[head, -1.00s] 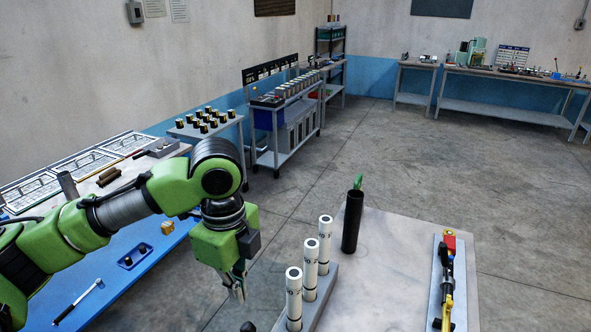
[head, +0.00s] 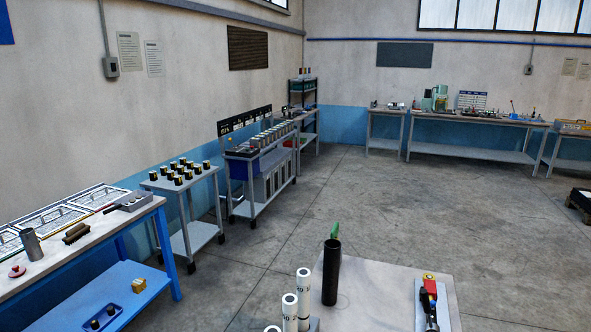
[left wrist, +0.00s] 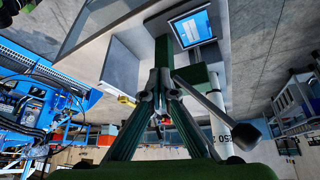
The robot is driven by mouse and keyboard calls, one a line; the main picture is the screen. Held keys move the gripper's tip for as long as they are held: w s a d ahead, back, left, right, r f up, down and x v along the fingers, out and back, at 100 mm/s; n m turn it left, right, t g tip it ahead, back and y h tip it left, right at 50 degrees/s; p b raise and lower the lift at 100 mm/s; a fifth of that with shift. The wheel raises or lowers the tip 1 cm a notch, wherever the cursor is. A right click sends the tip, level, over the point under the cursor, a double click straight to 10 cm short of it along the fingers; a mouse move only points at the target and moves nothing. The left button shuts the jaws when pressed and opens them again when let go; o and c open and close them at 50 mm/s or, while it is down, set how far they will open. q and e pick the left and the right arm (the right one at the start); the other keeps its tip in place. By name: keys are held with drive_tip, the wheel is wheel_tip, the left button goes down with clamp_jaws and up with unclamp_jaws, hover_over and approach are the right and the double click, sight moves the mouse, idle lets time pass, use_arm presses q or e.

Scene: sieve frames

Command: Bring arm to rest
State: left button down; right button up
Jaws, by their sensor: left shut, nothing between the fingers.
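My left gripper (left wrist: 159,80) shows in the left wrist view, its fingertips together and nothing visible held between them. My left arm is out of the head view. My right gripper is in neither view.
A pale table (head: 385,285) stands at the front with a black tube (head: 331,272), white cylinders (head: 290,312) and a tool on a tray (head: 428,305). A blue bench (head: 130,285) and carts line the left wall. The floor (head: 350,200) beyond is clear. A lit screen (left wrist: 194,28) shows in the wrist view.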

use_arm(q)
drive_tip(key=s+a+f+n+y, duration=0.2)
drive_tip(key=s+a+f+n, duration=0.1)
drive_tip(key=s+a, duration=0.3)
drive_tip(key=s+a+f+n+y, duration=0.2)
drive_tip(key=s+a+f+n, duration=0.15)
drive_tip(key=a, duration=0.35)
wheel_tip(320, 180, down, 36)
drive_tip(key=s+g+b, duration=0.2)
drive_tip(key=s+b, duration=0.1)
drive_tip(key=b, duration=0.6)
drive_tip(key=s+a+f+b, duration=0.3)
drive_tip(key=s+f+b, duration=0.2)
drive_tip(key=s+f, duration=1.1)
wheel_tip(320, 180, down, 4)
drive_tip(key=shift+f+g, duration=0.1)
drive_tip(key=shift+g, duration=0.3)
